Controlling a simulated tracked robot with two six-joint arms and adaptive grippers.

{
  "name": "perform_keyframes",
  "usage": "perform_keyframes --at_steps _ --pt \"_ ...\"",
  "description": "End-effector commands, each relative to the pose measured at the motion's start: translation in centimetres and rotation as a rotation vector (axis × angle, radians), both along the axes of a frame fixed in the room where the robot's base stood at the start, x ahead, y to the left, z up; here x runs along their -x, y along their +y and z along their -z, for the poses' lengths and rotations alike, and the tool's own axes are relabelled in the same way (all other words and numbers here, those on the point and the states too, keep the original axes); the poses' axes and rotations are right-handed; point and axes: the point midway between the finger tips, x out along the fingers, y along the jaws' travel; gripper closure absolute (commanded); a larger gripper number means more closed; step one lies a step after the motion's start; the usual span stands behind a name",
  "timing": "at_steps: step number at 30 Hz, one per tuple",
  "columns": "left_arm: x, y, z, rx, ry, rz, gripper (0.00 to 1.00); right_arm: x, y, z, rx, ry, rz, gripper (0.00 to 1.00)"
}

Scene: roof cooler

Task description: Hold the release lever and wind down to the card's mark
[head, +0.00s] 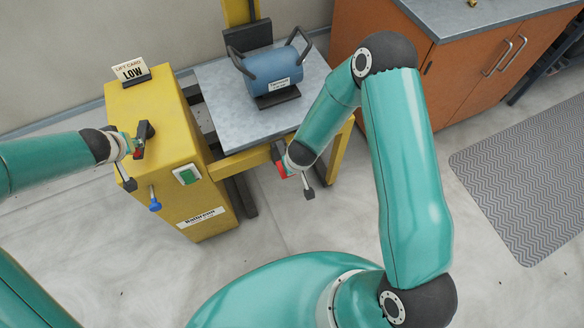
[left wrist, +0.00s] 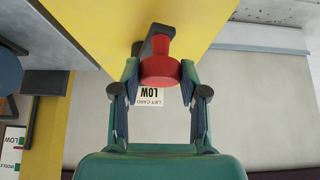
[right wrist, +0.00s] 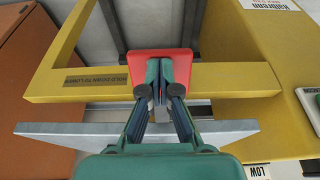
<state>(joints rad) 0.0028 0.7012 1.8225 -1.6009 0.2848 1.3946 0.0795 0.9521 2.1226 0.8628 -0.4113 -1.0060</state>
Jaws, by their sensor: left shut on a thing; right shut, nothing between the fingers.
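The yellow lift's card (head: 131,72) stands on top of its housing and reads LOW. My left gripper (left wrist: 159,82) is shut on the red knob (left wrist: 159,70) of the black crank (head: 147,130). The red release lever (right wrist: 160,55) is on the yellow frame beside a label (right wrist: 97,79) reading HOLD DOWN TO LOWER. My right gripper (right wrist: 161,72) is shut and empty, its fingertips over the lever's face; whether they press it I cannot tell. The grey platform (head: 222,107) bears a blue drum-shaped unit (head: 272,70) with black handles, and sits above the front yellow frame bar.
The lift housing (head: 161,100) carries a green button (head: 187,176) and a blue-knobbed lever (head: 155,204). An orange cabinet (head: 455,75) stands at the back right. A grey ribbed mat (head: 525,180) lies on the floor at right. The floor in front of the lift is clear.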

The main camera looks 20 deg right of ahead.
Motion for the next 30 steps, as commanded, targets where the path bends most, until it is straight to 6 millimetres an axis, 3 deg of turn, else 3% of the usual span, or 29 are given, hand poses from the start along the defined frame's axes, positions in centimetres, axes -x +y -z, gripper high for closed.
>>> perform_keyframes --at_steps 9,29,30 --pt "-1.0 1.7 -0.5 0.000 -0.012 -0.005 0.99 0.1 0.0 0.0 -0.001 0.002 -0.001 1.00" --pt "-1.9 2.8 -0.5 0.002 -0.013 -0.002 0.99 0.0 0.0 0.0 -0.001 0.001 -0.001 1.00" --pt "-1.9 2.7 -0.5 0.001 -0.013 0.001 0.50 0.0 0.0 0.0 -0.001 0.001 -0.001 1.00"
